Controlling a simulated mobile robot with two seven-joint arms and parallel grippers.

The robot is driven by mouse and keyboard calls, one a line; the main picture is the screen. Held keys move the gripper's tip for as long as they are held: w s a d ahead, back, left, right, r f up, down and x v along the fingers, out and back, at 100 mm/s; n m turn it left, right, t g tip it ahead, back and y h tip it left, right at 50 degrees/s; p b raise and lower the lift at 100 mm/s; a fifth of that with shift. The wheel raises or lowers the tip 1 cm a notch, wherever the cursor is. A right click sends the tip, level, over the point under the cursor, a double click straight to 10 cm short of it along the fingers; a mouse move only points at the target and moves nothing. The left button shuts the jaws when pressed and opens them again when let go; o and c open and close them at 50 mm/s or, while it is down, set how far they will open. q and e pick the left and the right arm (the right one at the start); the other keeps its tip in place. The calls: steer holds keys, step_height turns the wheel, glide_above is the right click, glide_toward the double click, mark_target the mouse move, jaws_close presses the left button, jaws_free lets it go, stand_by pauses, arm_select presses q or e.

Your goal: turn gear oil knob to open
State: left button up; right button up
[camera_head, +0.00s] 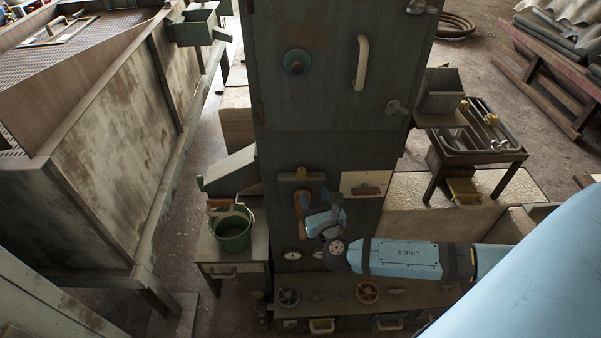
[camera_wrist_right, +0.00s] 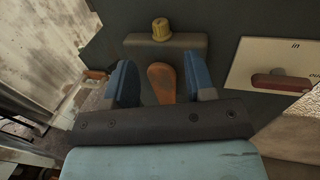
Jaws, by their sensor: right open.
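My right gripper (camera_head: 303,202) is open in front of the dark cabinet's front panel. In the right wrist view its two blue fingers (camera_wrist_right: 154,64) stand on either side of an orange, paddle-shaped handle (camera_wrist_right: 162,82), with a gap visible on both sides. The lower end of the handle is hidden behind the gripper body. A yellow knob (camera_wrist_right: 160,29) sits on a grey block just above the handle. No label naming the gear oil knob can be read. My left gripper is out of view.
A white plate with a red handle (camera_wrist_right: 280,82) is right of the fingers and also shows in the head view (camera_head: 367,190). A green bucket (camera_head: 233,230) stands on a side stand at left. Wheel-shaped knobs (camera_head: 368,292) sit on the lower ledge.

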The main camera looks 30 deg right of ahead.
mark_target(303, 172)
steer(key=p+x, duration=0.1)
steer(key=x, duration=0.8)
steer(key=shift+w+d+f, duration=0.1)
steer(key=shift+w, duration=0.2)
steer(key=shift+c, duration=0.5)
steer(key=c, duration=0.8)
